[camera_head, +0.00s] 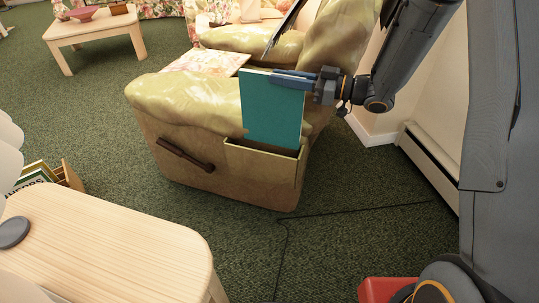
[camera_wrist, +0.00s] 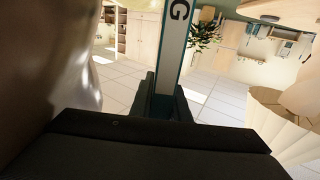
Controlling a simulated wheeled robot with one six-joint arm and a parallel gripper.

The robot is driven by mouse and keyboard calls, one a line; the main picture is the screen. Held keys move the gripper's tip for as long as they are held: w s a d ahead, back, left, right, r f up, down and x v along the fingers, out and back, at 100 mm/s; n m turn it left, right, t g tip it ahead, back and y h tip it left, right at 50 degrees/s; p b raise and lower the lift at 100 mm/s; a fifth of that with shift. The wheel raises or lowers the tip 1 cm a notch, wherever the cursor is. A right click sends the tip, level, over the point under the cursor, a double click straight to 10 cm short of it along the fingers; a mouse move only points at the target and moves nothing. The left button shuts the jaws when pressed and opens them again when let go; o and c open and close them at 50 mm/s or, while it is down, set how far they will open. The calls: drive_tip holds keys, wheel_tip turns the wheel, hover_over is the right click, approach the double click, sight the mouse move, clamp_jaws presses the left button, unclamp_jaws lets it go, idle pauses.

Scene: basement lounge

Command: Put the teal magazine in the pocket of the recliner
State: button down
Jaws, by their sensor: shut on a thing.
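The teal magazine (camera_head: 271,108) stands upright in my gripper (camera_head: 297,78), which is shut on its upper right part. Its lower edge is at the mouth of the pocket (camera_head: 262,163) on the side of the olive recliner (camera_head: 185,100). In the wrist view the magazine (camera_wrist: 175,45) shows edge-on as a pale strip with a letter, between the fingers of my gripper (camera_wrist: 165,100).
A light wooden table (camera_head: 110,250) with a dark disc (camera_head: 14,232) is at the front left. A crate of magazines (camera_head: 70,177) stands behind it. A cable (camera_head: 340,213) crosses the green carpet. A baseboard heater (camera_head: 430,160) lines the right wall. A red object (camera_head: 380,289) is at the bottom.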

drive_tip(key=b, duration=0.4)
hover_over(281, 145)
drive_tip(key=w, duration=0.1)
drive_tip(key=f, duration=1.7)
drive_tip(key=shift+a, duration=0.3)
drive_tip(key=shift+f, duration=0.2)
drive_tip(key=c, duration=2)
unclamp_jaws()
drive_tip(key=shift+r, duration=0.1)
drive_tip(key=shift+d, duration=0.25)
drive_tip(key=p+v, duration=0.1)
drive_tip(key=v, duration=1)
drive_tip(key=shift+s+d+p, duration=0.15)
drive_tip(key=shift+d+p, duration=0.1)
drive_tip(key=shift+p, duration=0.15)
